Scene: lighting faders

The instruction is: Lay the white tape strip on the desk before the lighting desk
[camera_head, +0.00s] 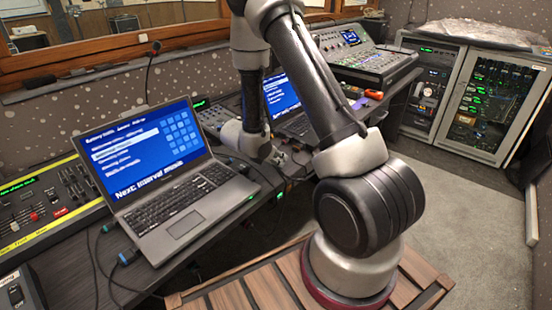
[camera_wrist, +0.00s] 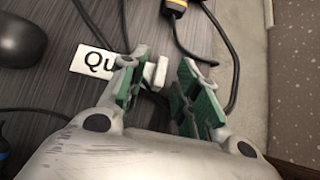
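The white tape strip (camera_wrist: 88,62), with black letters "Qu" showing, lies on the dark grey desk (camera_wrist: 50,100) in the wrist view. Its right part is hidden behind the left finger. My gripper (camera_wrist: 165,88) is open, its green-padded fingers apart above the desk, right of the lettering. A small pale piece shows by the left fingertip; I cannot tell whether it is strip or finger. In the head view my gripper (camera_head: 277,156) is low over the desk, right of the near laptop, and I cannot make out the strip. The lighting desk (camera_head: 68,190), yellow-edged with faders, stands at the left.
An open laptop (camera_head: 185,212) stands between the lighting desk and my gripper. Black cables (camera_wrist: 232,60) run close to my fingers. A dark rounded object (camera_wrist: 20,45) is at upper left in the wrist view. A second laptop (camera_head: 290,100) and a mixer (camera_head: 360,60) are farther back.

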